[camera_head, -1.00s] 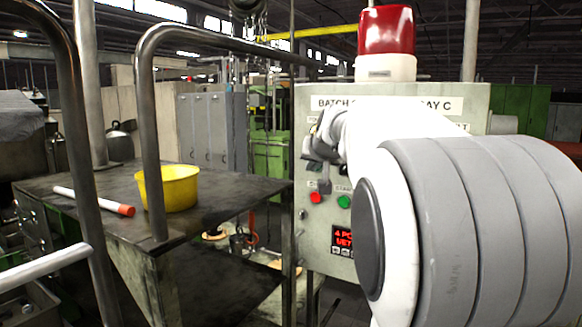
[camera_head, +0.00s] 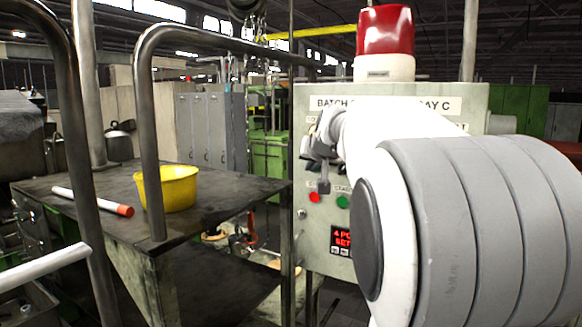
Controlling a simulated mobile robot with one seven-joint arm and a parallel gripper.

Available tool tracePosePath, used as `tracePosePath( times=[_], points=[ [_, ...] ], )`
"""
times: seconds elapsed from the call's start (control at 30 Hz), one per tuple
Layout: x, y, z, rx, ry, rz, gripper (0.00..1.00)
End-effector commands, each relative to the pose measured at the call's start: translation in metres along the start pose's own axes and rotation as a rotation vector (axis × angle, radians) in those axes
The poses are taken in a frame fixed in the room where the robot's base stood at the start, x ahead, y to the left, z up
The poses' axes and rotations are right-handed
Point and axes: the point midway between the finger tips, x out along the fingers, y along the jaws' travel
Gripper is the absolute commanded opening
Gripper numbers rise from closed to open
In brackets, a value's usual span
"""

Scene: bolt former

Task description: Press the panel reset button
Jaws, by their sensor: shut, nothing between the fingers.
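The grey-green control panel (camera_head: 309,243) stands behind my arm, with a white sign along its top. A red button (camera_head: 314,197) and a green button (camera_head: 342,202) show on its front. A display (camera_head: 341,236) with red text is lower down, with small keys under it. I cannot read which control is the reset button, and my arm hides much of the panel's right side. My gripper (camera_head: 323,187) is shut and empty, in front of the panel just above and between the red and green buttons. I cannot tell whether it touches the panel.
A red beacon (camera_head: 385,32) sits on top of the panel. To the left, a dark table (camera_head: 98,190) holds a yellow bowl (camera_head: 166,188) and a white stick with an orange end (camera_head: 92,201).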

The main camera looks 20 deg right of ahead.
Motion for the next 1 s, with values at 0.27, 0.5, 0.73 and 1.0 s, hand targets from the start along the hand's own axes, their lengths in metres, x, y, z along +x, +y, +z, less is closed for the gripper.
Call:
tracePosePath(
  times=[0.27,0.5,0.73,1.0],
  points=[
    [0.0000,0.0000,0.0000,0.000,0.000,0.000,0.00],
    [0.0009,0.0007,-0.0003,0.000,0.000,0.001,0.00],
    [0.0063,0.0045,-0.0037,0.001,-0.001,0.000,0.00],
    [0.0066,0.0048,-0.0043,0.000,-0.001,0.000,0.00]
  ],
)
